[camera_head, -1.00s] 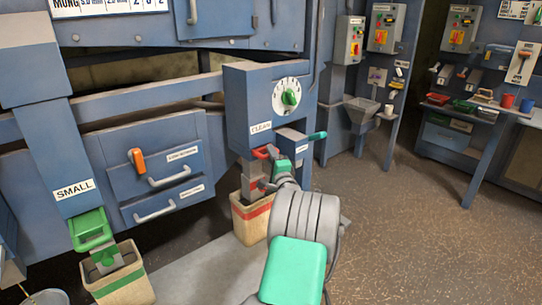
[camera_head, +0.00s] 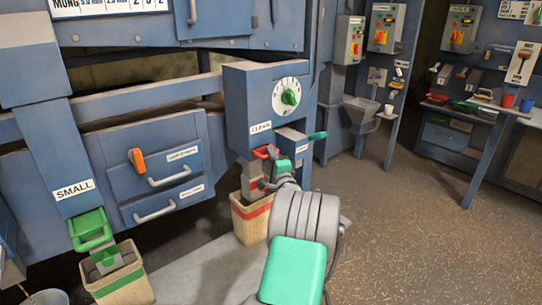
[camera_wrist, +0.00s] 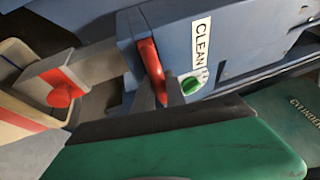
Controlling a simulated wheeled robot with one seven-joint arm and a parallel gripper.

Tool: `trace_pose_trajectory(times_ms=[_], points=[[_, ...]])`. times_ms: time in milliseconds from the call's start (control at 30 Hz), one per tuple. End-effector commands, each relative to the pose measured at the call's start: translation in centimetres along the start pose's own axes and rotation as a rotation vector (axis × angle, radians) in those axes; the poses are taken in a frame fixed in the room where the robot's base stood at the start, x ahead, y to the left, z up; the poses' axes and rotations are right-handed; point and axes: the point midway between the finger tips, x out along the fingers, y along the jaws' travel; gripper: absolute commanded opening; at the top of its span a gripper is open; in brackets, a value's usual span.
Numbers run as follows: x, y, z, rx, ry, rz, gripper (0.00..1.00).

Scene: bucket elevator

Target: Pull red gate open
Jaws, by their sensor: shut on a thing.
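The red gate handle (camera_head: 264,152) sits at the lower end of the blue chute labelled CLEAN (camera_head: 250,112). It also shows in the wrist view (camera_wrist: 152,66) as a curved red bar beside the CLEAN label. My gripper (camera_head: 268,172) is at the handle, in front of the chute. In the wrist view my two dark fingertips (camera_wrist: 160,92) are shut on the red handle. My wrist hides part of the gate in the head view.
A sack with a red stripe (camera_head: 250,218) stands under the CLEAN chute. At left, a green gate (camera_head: 90,230) sits on the SMALL chute above a green-striped sack (camera_head: 118,275). A short chute with a green handle (camera_head: 317,136) is just right. Open floor lies to the right.

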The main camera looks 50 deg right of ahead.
Motion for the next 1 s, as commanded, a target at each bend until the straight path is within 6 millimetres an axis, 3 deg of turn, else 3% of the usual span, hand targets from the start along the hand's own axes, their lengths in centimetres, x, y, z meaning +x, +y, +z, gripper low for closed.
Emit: trace_pose_trajectory(times_ms=[467, 800, 1000], points=[[-0.2, 0.0, -0.1, 0.0, 0.0, 0.0, 0.0], [-5.3, -0.8, -2.4, 0.001, 0.003, 0.0, 0.0], [-6.0, -1.0, -2.5, 0.001, 0.002, 0.001, 0.0]])
